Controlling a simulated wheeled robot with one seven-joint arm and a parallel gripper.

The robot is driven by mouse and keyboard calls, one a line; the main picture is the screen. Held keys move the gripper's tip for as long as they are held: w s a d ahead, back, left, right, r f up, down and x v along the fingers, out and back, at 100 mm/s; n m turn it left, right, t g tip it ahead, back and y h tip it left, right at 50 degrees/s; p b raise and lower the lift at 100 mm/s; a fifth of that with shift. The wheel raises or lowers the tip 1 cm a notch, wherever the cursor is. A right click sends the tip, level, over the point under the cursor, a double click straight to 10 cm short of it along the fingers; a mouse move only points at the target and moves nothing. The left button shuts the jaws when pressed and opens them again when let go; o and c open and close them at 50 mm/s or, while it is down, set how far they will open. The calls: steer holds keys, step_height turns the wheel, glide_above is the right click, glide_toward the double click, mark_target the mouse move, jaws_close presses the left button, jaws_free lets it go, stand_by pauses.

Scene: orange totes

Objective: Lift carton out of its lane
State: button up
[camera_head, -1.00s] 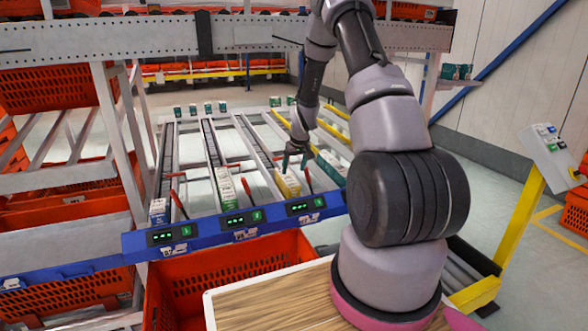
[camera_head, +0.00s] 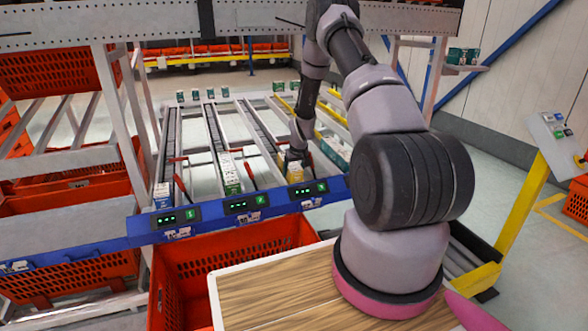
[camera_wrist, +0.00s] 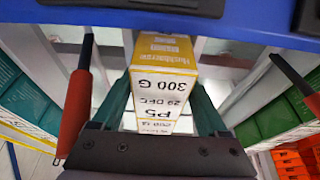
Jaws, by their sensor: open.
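A yellow-and-white carton (camera_head: 294,171) stands at the front end of its lane, behind the blue front rail. In the wrist view the carton (camera_wrist: 163,80) shows its printed white face and yellow top edge, with lettering upside down. My gripper (camera_head: 294,157) is over the carton. In the wrist view its two teal fingers (camera_wrist: 163,100) are open, one on each side of the carton. Whether either finger touches it I cannot tell. In the head view my wrist hides the upper part of the carton.
A white-green carton (camera_head: 229,175) and a blue-white carton (camera_head: 162,194) stand in the lanes to the left. Red-handled levers (camera_wrist: 78,105) flank the lane closely. The blue rail (camera_head: 215,212) crosses in front. An orange tote (camera_head: 195,265) sits below it.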

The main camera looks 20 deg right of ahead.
jaws_close()
step_height(320, 180, up, 12)
steer(key=shift+f, duration=0.15)
stand_by(0.4)
